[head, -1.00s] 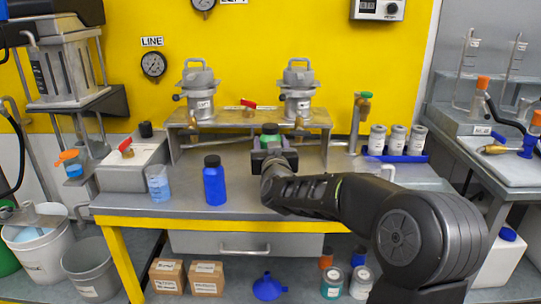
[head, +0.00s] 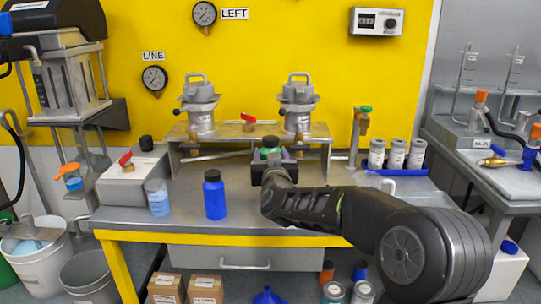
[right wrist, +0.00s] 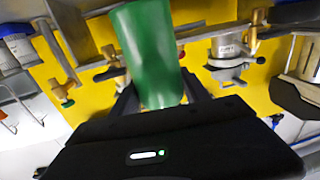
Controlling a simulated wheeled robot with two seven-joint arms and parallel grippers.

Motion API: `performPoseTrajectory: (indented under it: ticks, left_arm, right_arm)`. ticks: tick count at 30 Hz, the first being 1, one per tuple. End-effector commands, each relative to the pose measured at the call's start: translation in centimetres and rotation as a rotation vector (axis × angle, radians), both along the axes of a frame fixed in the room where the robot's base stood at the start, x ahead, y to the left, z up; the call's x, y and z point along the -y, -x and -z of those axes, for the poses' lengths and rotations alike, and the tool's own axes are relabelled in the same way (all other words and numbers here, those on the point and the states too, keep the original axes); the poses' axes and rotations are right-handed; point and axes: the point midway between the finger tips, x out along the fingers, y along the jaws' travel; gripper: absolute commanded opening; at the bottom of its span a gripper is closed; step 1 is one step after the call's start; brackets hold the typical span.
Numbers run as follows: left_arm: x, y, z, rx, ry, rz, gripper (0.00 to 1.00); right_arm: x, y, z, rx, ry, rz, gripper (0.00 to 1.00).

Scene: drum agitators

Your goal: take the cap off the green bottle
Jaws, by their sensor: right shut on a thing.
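My right gripper (head: 273,168) is shut on the bottle's body, below the cap. My left gripper is not in view.
A blue bottle (head: 215,198) and a beaker of blue liquid (head: 158,198) stand left of the green bottle. A metal stand (head: 245,132) with two lidded vessels is behind it. Grey cans (head: 396,154) stand at the right. The front of the bench is mostly clear.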

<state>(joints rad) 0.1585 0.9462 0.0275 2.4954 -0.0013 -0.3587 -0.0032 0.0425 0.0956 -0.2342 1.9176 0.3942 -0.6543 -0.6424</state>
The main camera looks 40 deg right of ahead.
Motion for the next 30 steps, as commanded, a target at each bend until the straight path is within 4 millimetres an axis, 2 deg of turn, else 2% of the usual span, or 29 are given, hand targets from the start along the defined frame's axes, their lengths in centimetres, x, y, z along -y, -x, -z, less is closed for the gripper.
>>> performPoseTrajectory:
  ticks: [1,11,27,30]
  left_arm:
    - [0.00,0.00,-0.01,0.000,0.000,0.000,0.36]
    - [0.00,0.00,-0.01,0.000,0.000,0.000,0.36]
    - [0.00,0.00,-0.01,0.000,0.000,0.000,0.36]
    - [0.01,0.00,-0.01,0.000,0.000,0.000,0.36]
  right_arm:
    - [0.01,0.01,-0.13,0.003,0.002,0.000,0.26]
    - [0.01,0.01,-0.13,0.003,0.002,0.000,0.00]
    - [0.01,0.01,-0.15,0.003,0.002,0.001,0.00]
    - [0.02,0.05,-0.74,0.005,0.001,0.001,0.00]
